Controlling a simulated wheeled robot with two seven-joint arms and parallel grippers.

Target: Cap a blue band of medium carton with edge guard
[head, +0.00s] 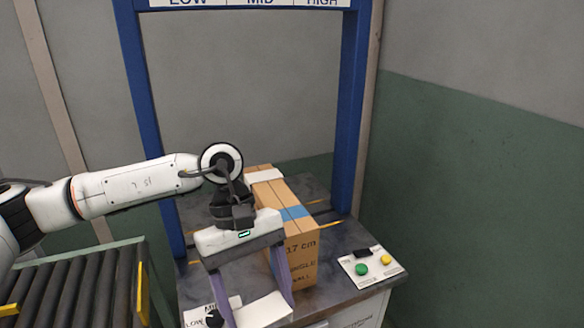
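A white edge guard (267,177) sits on the far end of the carton's top. My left gripper (262,304) points down in front of and left of the carton, its purple fingers spread around a second white edge guard (264,312), which spans between the fingertips. My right gripper is not in view.
A blue frame (348,110) marked LOW, MID, HIGH stands over the table (335,283). A panel with green and yellow buttons (371,268) is right of the carton. A roller conveyor (75,290) lies at lower left. A knob panel (198,315) is partly hidden by my gripper.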

